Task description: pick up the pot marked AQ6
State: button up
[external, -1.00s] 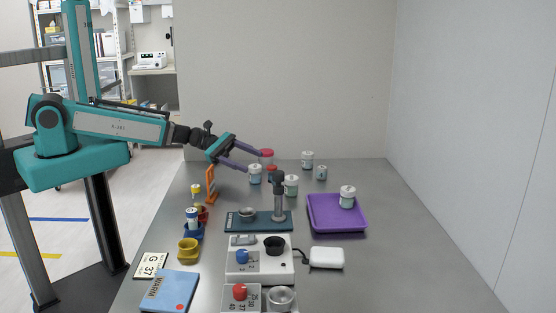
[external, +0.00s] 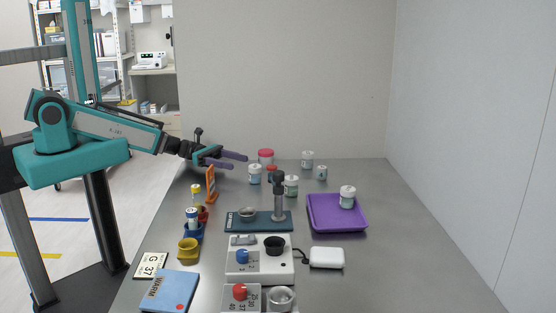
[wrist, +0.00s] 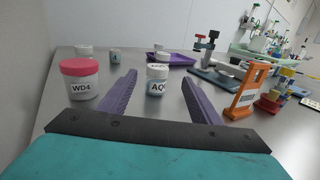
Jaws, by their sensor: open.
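A white-lidded pot with a label reading "AQ" and a partly unreadable last character (wrist: 157,86) stands upright between and beyond my fingers in the wrist view. It appears to be the pot with a blue band (external: 255,175) in the external view. My gripper (external: 240,161) is open and empty, left of that pot and apart from it. Its two purple fingers also show in the wrist view (wrist: 160,77), spread either side of the pot's line.
A pink-lidded pot marked WD4 (wrist: 80,82) stands left of my fingers in the wrist view. An orange stand (wrist: 247,91) is close on the right. Several white-lidded pots, one on the purple tray (external: 337,222), and a clamp stand (external: 279,200) are farther off.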

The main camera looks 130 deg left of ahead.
aim_at(256, 166)
jog(key=shift+w+a+f+b, duration=0.1)
jog(key=shift+w+a+b, duration=0.1)
jog(key=shift+w+b, duration=0.75)
jog(key=shift+w+a+r+b, duration=0.1)
jog(key=shift+w+a+b, duration=0.05)
jog(key=shift+w+b, duration=0.75)
jog(key=shift+w+a+f+b, duration=0.1)
jog(key=shift+w+a+b, duration=0.1)
jog(key=shift+w+b, duration=0.75)
jog(key=shift+w+a, duration=0.15)
jog(key=shift+w, duration=0.55)
jog(key=shift+w+a, duration=0.15)
jog(key=shift+w, duration=0.5)
jog(key=shift+w, duration=0.1)
jog(key=shift+w+a+r+p, duration=0.2)
jog(key=shift+w+a+p, duration=0.1)
jog(key=shift+w+p, duration=0.3)
jog(key=shift+w+a+p, duration=0.2)
jog(key=shift+w+p, duration=0.15)
jog(key=shift+w, duration=0.55)
jog(key=shift+w+a+p, duration=0.2)
jog(key=shift+w+p, duration=0.1)
jog(key=shift+w, duration=0.6)
jog(key=shift+f, duration=0.1)
jog(key=c, duration=1.1)
